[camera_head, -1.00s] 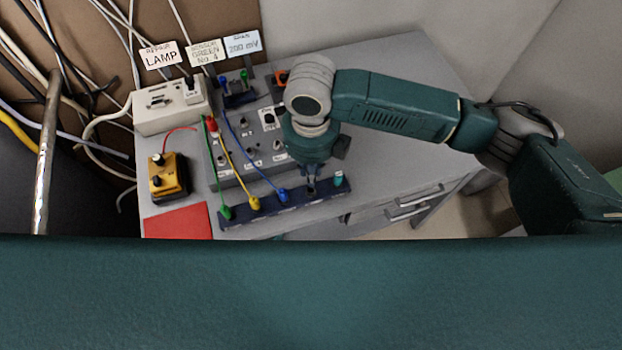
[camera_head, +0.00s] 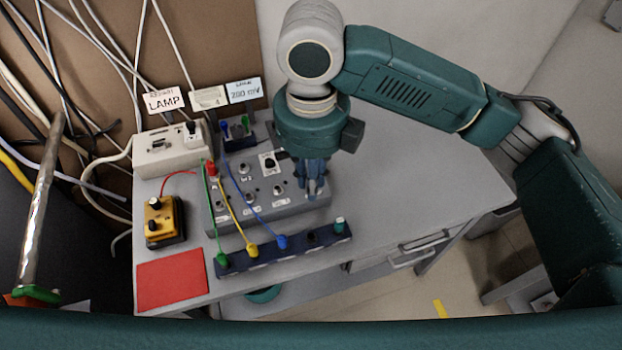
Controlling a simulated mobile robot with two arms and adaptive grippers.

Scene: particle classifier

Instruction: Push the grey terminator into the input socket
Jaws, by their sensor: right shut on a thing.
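My right gripper (camera_head: 317,190) points down over the right end of the grey panel box (camera_head: 283,203). It is shut on a small grey piece, likely the grey terminator, which the fingers mostly hide. I cannot tell whether the piece touches the box. The box has several round sockets on top; their labels are too small to read surely, so I cannot tell which is the input socket. The dark blue rack (camera_head: 268,254) lies in front of the box with green, yellow, blue and teal-topped plugs in it. My left gripper is not in view.
A yellow box (camera_head: 163,219), a red mat (camera_head: 171,280) and a white lamp box (camera_head: 166,153) stand at the left of the grey table (camera_head: 425,175). Green, yellow and blue leads cross the panel's left part. The table's right side is clear.

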